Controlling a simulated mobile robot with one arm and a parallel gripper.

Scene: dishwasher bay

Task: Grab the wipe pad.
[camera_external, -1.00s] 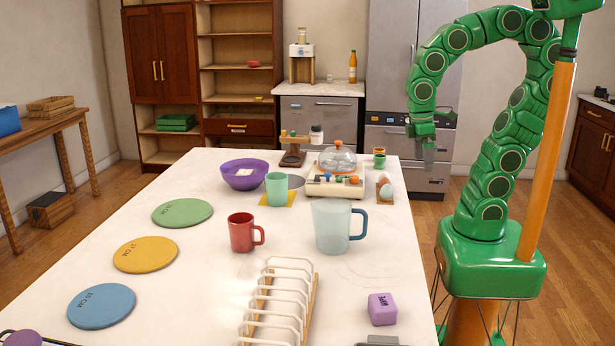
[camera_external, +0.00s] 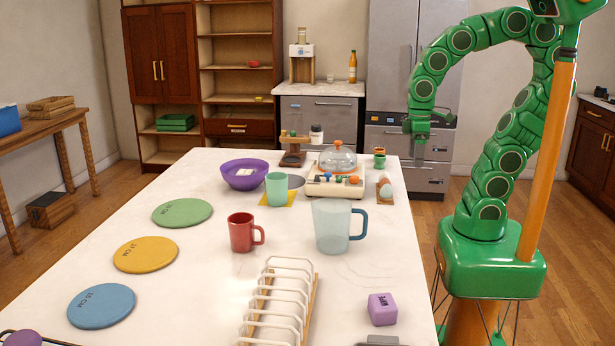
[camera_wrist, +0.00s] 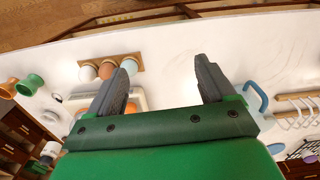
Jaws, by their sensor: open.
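The wipe pad (camera_external: 382,309) is a small purple block with dark lettering. It lies on the white table near the front right, right of the toast rack. I cannot make it out in the wrist view. My gripper (camera_external: 418,154) hangs in the air by the far right edge of the table, well away from the pad. In the wrist view my gripper (camera_wrist: 162,75) has its two dark fingers wide apart, with only bare white tabletop between them.
A toast rack (camera_external: 277,308) and a clear pitcher (camera_external: 332,227) with a blue handle stand near the pad. A red mug (camera_external: 241,233) is left of the pitcher. An egg holder (camera_external: 385,190) stands at the far right edge. A grey object (camera_external: 382,341) is partly cut off in front.

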